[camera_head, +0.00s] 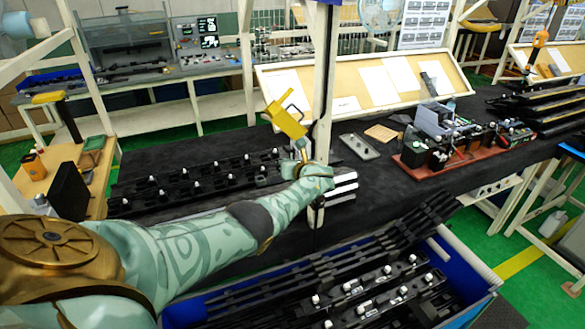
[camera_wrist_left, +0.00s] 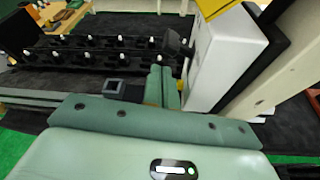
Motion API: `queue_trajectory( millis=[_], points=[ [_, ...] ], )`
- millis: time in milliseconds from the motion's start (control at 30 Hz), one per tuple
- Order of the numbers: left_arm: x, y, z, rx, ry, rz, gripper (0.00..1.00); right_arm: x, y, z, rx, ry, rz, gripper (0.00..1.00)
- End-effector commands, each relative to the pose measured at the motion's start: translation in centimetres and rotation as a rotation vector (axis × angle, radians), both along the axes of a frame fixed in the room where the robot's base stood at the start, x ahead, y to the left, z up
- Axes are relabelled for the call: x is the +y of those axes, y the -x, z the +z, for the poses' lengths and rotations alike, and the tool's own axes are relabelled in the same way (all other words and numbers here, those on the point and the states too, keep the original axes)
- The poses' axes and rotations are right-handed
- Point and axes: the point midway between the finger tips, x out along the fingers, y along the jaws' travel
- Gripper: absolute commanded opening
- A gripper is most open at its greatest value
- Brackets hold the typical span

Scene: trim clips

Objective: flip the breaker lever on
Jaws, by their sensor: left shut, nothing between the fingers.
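A white breaker box (camera_wrist_left: 225,58) with a yellow part (camera_wrist_left: 212,8) at its top fills the upper right of the left wrist view. A black lever (camera_wrist_left: 177,43) sticks out from the box's left side. My left gripper (camera_wrist_left: 161,86) is shut and empty, its green fingers just short of the lever. I cannot tell whether they touch it. In the head view the yellow part (camera_head: 287,115) shows beside the post, with my left gripper (camera_head: 302,152) just below it. The lever cannot be made out there. My right gripper is not in view.
A beige post (camera_head: 322,90) stands close to the gripper. Black trim strips with white clips (camera_head: 190,180) lie on the dark table behind my arm. A blue bin (camera_head: 465,262) of black parts stands in front. A red-based fixture (camera_head: 440,150) sits to the right.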

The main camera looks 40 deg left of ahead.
Motion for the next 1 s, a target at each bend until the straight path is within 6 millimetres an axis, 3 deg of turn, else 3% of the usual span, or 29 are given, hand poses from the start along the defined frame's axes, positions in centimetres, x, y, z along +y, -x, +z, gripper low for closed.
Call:
queue_trajectory(
  millis=[267,633,1000],
  points=[
    [0.0,0.0,0.0,-0.007,0.005,0.000,0.00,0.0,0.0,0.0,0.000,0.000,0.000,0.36],
    [0.0,0.0,1.5,-0.009,0.006,0.001,0.00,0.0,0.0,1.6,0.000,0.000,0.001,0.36],
    [0.0,0.0,1.5,-0.009,0.006,0.000,0.00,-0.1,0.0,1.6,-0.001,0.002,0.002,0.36]
  ],
)
